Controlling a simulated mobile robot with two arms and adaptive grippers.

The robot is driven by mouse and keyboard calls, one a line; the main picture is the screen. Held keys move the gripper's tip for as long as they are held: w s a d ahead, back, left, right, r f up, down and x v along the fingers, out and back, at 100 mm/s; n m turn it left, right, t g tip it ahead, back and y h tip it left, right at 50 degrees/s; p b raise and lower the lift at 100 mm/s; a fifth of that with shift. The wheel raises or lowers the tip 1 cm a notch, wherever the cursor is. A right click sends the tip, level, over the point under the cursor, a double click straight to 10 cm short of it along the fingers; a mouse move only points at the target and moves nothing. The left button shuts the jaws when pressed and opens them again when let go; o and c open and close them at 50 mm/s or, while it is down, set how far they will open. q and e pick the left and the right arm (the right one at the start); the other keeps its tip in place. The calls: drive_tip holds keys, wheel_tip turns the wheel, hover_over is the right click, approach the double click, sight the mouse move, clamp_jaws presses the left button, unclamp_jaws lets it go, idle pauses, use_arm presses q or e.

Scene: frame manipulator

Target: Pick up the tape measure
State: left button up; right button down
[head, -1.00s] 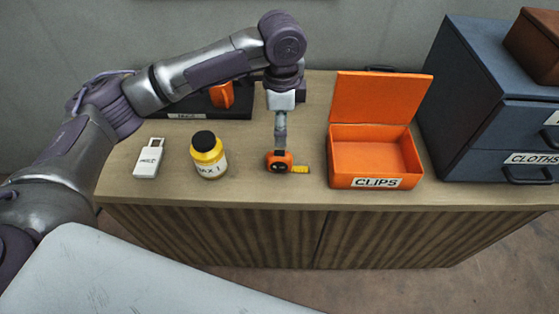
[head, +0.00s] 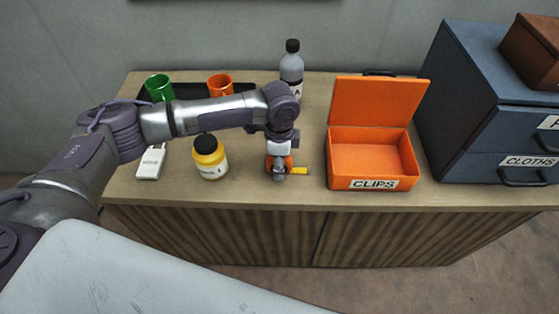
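The orange tape measure (head: 271,163) sits on the wooden cabinet top, near its front edge. Its yellow tape end (head: 300,170) sticks out to the right. My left gripper (head: 279,173) points down at the tape measure and covers much of its body. The fingers are small and overlap the tape measure, so I cannot tell whether they are open or closed on it. My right gripper is not in view.
An open orange clips box (head: 375,184) is close on the right. Behind are a grey bottle (head: 291,66), a green cup (head: 159,88) and an orange cup (head: 220,85). A blue drawer unit (head: 470,85) stands far right.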

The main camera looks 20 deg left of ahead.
use_arm(q)
drive_tip(key=shift+f, duration=0.3)
clamp_jaws()
